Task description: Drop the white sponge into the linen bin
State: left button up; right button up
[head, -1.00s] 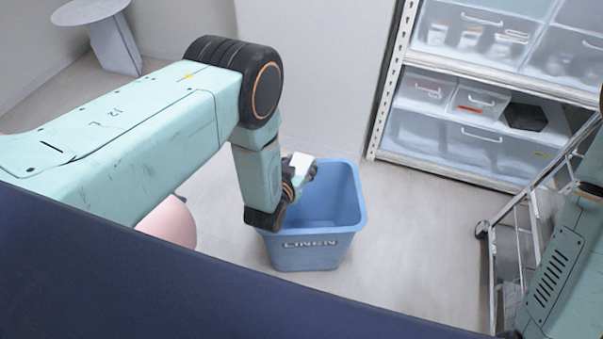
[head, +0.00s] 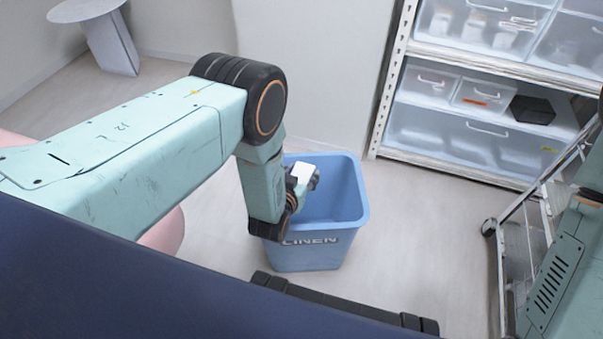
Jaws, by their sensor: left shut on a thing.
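The blue linen bin (head: 318,258), lettered LINEN, stands open on the floor in the middle of the head view. My left gripper (head: 303,178) is over the left part of the bin's opening, partly hidden by its own wrist. It is shut on the white sponge (head: 302,172), which shows as a small white block at the fingers. How deep the sponge sits relative to the rim I cannot tell. My right arm shows at the right edge, but its gripper is out of view.
A shelf unit (head: 470,150) with clear boxes stands at the back right. A wire cart (head: 515,245) is at the right. A round table (head: 105,35) is at the far left. Pink round things lie partly behind my left arm. Floor right of the bin is clear.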

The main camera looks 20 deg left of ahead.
pick_arm(q)
jog(key=o, duration=1.2)
jog(key=shift+o, duration=0.2)
jog(key=shift+r, duration=0.1)
jog(key=v, duration=1.2)
jog(key=shift+w, duration=0.1)
jog(key=x, duration=1.1)
jog(key=shift+w, duration=0.35)
jog(key=shift+w+r+p, duration=0.1)
jog(key=shift+r+p, duration=0.1)
jog(key=shift+p, duration=0.25)
jog(key=shift+r+p, duration=0.8)
jog(key=shift+r, duration=0.15)
